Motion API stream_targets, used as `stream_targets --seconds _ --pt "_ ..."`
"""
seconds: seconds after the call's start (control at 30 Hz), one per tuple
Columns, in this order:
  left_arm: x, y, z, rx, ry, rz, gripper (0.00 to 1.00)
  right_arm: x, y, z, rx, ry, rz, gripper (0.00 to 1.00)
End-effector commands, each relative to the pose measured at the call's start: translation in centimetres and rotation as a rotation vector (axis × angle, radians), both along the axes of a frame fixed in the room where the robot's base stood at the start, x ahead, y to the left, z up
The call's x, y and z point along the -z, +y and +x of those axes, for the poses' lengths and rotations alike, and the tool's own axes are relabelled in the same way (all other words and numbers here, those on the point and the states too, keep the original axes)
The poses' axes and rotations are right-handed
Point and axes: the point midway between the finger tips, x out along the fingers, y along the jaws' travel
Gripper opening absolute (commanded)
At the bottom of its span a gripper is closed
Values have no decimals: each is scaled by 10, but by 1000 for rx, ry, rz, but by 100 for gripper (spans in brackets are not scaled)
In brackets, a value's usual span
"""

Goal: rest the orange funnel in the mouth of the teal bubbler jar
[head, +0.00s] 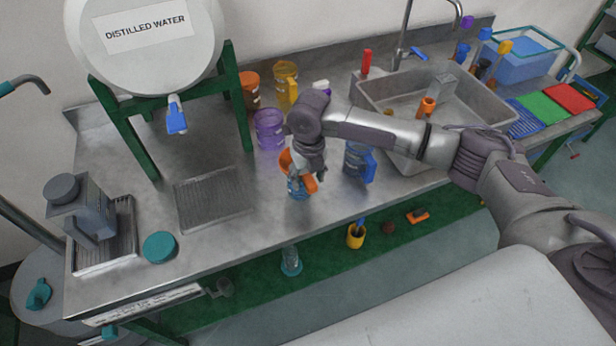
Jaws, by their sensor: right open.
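The orange funnel (286,161) is partly hidden behind my right gripper's fingers, with orange showing on both sides of them. The teal bubbler jar (298,191) stands on the steel counter directly below the funnel, near the counter's front edge. The funnel appears to be at the jar's mouth, but the fingers hide the contact, so I cannot tell whether it is seated. My right gripper (308,172) points down over the funnel and jar, with its jaws open. My left gripper is not in view.
A blue jug (359,163) stands close to the right and a purple beaker (269,128) behind to the left. The sink (380,98) lies further right. A drain grate (212,198) and teal disc (160,247) lie left. The counter between grate and jar is clear.

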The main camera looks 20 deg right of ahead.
Motion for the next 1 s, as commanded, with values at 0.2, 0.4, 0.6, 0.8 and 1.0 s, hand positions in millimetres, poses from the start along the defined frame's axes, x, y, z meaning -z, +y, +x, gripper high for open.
stream_targets --seconds 0.2,0.4,0.6,0.8,1.0 --pt "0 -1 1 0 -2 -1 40 -39 0 0 0 -6 1 54" --pt "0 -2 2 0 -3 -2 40 -81 0 -2 0 -4 1 54" --pt "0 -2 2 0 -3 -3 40 -108 0 -4 1 -2 1 54" --pt "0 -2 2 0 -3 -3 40 -116 0 -5 0 -1 0 54" --pt "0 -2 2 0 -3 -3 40 -116 0 -4 0 -1 0 54"
